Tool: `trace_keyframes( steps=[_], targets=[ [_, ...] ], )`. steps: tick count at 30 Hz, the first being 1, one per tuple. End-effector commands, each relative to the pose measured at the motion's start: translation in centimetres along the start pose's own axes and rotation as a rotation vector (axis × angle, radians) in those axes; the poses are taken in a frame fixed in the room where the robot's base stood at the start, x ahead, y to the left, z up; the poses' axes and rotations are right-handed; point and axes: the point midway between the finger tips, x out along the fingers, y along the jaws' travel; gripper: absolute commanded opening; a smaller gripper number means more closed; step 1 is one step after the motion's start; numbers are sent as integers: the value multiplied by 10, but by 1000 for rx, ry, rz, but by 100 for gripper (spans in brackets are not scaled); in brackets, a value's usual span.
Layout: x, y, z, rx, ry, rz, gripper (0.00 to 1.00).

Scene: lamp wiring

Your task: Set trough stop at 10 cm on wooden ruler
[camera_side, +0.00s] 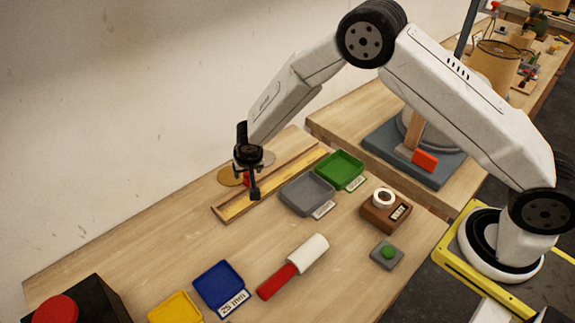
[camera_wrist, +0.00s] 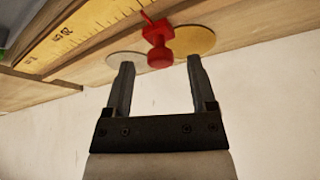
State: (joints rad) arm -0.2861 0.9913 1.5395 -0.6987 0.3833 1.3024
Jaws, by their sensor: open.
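The wooden ruler (camera_side: 283,172) lies in a long trough on the table, with the wall behind it. Its yellow face and printed scale (camera_wrist: 85,32) also show in the wrist view. A red stop (camera_wrist: 158,38) with a round knob stands at the trough's edge. In the side view the stop (camera_side: 247,180) is mostly hidden by my gripper (camera_side: 252,190). In the wrist view my gripper (camera_wrist: 158,68) is open, its two fingers apart on either side of the knob's line. The knob appears just beyond the fingertips; I cannot tell whether they touch it.
A gold disc (camera_side: 229,176) and a grey disc (camera_wrist: 126,60) lie beside the stop. Grey (camera_side: 306,193) and green (camera_side: 341,169) trays sit right of the trough. A red-and-white cylinder (camera_side: 295,265), blue tray (camera_side: 219,286) and brown box (camera_side: 386,213) stand nearer the front.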

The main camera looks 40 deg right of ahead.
Motion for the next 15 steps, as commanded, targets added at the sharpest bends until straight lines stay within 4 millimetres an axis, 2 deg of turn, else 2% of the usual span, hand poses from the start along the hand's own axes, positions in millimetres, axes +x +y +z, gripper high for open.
trace_keyframes(
  steps=[15],
  targets=[
    [-54, 0, 0, 0, 0, 0, 72]
  ],
)
